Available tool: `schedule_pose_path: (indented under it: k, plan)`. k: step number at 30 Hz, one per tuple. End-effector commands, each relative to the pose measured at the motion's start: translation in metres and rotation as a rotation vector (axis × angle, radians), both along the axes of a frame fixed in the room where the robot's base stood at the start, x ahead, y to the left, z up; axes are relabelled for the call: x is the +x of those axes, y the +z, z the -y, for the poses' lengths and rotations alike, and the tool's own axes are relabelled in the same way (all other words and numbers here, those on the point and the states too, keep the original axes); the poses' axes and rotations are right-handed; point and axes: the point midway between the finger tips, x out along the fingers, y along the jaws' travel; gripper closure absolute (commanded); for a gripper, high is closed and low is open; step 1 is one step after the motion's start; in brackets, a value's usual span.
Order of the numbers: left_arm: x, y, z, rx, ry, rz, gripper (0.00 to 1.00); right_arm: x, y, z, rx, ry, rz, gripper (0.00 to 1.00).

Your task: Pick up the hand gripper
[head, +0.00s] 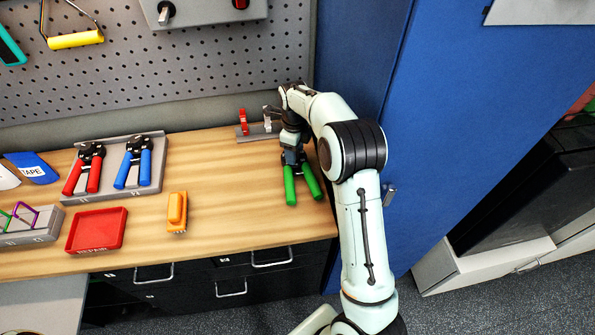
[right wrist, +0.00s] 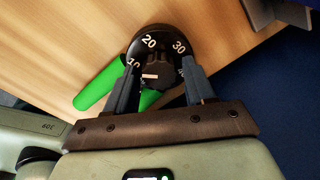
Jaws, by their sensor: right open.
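The hand gripper with green handles (head: 290,186) lies on the wooden bench near its right end, handles toward the front edge. My right gripper (head: 293,153) is directly over its head, hiding most of it in the head view. In the right wrist view, the hand gripper's black round dial (right wrist: 152,52) with white numbers shows beyond and between the two fingers of my right gripper (right wrist: 160,80), which are apart. One green handle shows to the left and a piece of green between the fingers. I cannot tell whether the fingers touch it. My left gripper is not in view.
A grey tray (head: 112,191) holds red-handled and blue-handled hand grippers. A red tray (head: 97,230) and an orange brush-like block (head: 177,211) lie on the bench (head: 225,200). A small rack with red and grey clamps stands behind my gripper. A blue cabinet (head: 420,150) borders the right.

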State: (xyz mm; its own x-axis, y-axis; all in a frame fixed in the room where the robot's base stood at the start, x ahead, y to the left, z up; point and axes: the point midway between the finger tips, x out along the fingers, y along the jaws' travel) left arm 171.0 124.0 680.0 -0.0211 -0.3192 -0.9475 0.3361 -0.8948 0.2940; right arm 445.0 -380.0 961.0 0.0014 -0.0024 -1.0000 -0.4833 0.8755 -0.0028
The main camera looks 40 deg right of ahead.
Motion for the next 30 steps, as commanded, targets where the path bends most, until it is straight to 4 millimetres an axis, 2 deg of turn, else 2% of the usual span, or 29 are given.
schedule_pose_path:
  k: [6, 8, 9, 11, 23, 30]
  plan:
    - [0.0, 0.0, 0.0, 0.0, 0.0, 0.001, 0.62, 0.0, 0.0, 0.0, 0.0, 0.0, 0.001, 0.46]
    - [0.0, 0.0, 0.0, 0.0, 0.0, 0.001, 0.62, 0.0, 0.0, 0.0, 0.0, 0.0, 0.001, 0.62]
    - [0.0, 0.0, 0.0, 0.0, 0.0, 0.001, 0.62, 0.0, 0.0, 0.0, 0.0, 0.0, 0.001, 0.75]
    - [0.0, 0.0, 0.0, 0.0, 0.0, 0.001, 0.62, 0.0, 0.0, 0.0, 0.0, 0.0, 0.001, 0.95]
    - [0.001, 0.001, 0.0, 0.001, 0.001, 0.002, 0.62, 0.001, 0.006, 0.0, -0.001, 0.0, 0.004, 0.96]
    - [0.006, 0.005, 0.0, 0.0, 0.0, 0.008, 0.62, 0.002, 0.037, 0.0, -0.001, 0.001, 0.006, 0.96]
